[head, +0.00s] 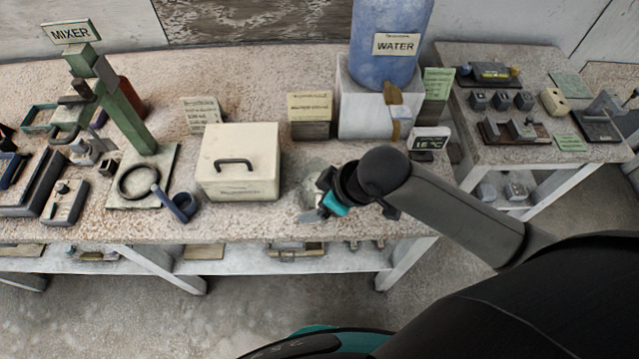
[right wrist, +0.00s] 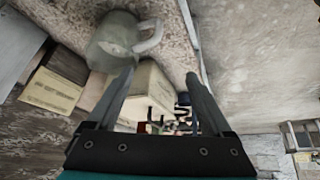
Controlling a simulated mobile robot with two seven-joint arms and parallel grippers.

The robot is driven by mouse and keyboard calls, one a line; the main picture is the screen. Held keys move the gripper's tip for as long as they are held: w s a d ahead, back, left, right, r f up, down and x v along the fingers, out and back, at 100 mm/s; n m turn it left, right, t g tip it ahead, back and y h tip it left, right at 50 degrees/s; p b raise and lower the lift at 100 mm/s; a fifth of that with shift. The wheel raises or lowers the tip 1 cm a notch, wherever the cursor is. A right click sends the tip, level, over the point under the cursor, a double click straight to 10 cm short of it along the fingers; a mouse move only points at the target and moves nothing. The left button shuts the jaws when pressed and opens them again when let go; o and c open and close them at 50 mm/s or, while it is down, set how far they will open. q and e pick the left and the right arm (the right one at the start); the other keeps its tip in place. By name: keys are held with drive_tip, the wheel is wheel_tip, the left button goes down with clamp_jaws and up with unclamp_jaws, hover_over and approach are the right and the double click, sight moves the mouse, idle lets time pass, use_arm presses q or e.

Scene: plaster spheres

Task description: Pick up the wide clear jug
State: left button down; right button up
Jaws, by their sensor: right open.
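The wide clear jug (right wrist: 115,38) shows in the right wrist view at the upper left, a squat translucent grey-green vessel with a pale handle (right wrist: 150,36) on its right side. In the head view the jug (head: 309,194) stands on the bench right of the cream box, largely hidden by my right gripper (head: 326,201). My right gripper also shows in the right wrist view (right wrist: 160,76), its two fingers apart with nothing between them. The jug lies beyond the left finger's tip there; I cannot tell whether they touch. My left gripper is not in view.
A cream lidded box (head: 238,175) with a dark handle stands left of the jug. A blue WATER tank (head: 388,50) on a white block (head: 362,112) stands behind. The green MIXER stand (head: 125,115) is further left. The bench's front edge runs close by the gripper.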

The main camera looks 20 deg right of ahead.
drive_tip(key=d+r+n+g+p, duration=0.1)
drive_tip(key=d+r+n+g, duration=0.15)
drive_tip(key=d+r, duration=0.2)
approach(313, 202)
drive_tip(key=s+a, duration=0.2)
drive_tip(key=shift+n+t, duration=0.35)
drive_tip(key=shift+w+d+b+x, duration=0.1)
drive_tip(key=shift+b+x, duration=0.15)
drive_tip(key=shift+x, duration=0.9)
drive_tip(key=shift+w+d+b+x, duration=0.1)
drive_tip(key=shift+b+x, duration=0.2)
drive_tip(key=shift+x, duration=0.85)
drive_tip(key=shift+w+d+b+x, duration=0.15)
drive_tip(key=shift+b+x, duration=0.1)
drive_tip(key=shift+x, duration=0.85)
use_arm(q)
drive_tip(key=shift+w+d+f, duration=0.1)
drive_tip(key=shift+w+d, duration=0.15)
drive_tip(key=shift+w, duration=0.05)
use_arm(e)
clamp_jaws()
